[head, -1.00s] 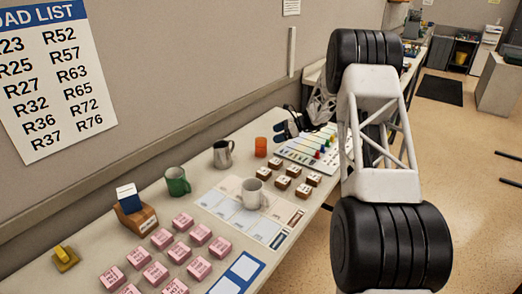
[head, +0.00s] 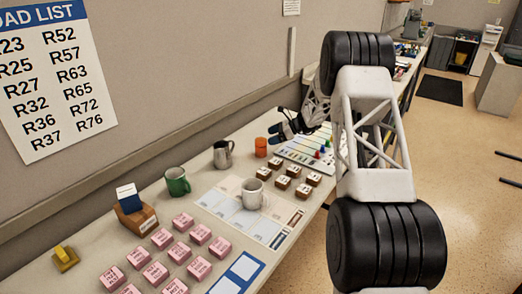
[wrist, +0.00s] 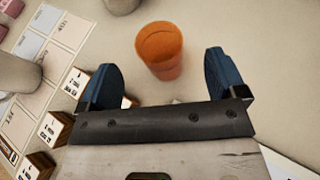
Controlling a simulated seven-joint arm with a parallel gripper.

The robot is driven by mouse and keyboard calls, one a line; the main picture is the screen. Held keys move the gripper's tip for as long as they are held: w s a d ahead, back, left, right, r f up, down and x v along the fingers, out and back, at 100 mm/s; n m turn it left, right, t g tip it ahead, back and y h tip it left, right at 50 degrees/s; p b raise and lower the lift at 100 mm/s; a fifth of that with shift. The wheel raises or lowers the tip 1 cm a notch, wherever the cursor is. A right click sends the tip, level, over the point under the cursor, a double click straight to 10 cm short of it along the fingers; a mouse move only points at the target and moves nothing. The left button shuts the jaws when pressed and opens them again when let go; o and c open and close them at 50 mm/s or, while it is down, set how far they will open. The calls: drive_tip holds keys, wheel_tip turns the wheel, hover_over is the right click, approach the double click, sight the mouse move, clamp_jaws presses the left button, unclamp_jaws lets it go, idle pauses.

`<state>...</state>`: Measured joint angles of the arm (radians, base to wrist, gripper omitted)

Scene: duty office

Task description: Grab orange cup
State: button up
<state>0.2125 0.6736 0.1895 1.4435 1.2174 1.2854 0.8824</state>
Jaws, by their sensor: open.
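The orange cup (head: 261,147) stands upright on the table near the wall, to the right of a steel mug. In the wrist view the orange cup (wrist: 160,50) shows just ahead of my gripper, roughly centred between the two fingers. My gripper (head: 279,133) is beside the cup on its right in the head view. In the wrist view my gripper (wrist: 166,82) is open, with a blue fingertip on each side and nothing held. The fingers look apart from the cup.
A steel mug (head: 223,154), a green mug (head: 177,182) and a white mug (head: 252,193) stand nearby. Several brown blocks (head: 284,182) lie in front of the cup. Several pink blocks (head: 190,247) cover the near table.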

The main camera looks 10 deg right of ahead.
sight(263, 140)
drive_tip(key=shift+a, duration=0.15)
drive_tip(key=shift+x, duration=2.5)
drive_tip(key=shift+f, duration=0.1)
drive_tip(key=shift+c, duration=0.5)
drive_tip(key=c, duration=0.9)
wheel_tip(263, 140, up, 10)
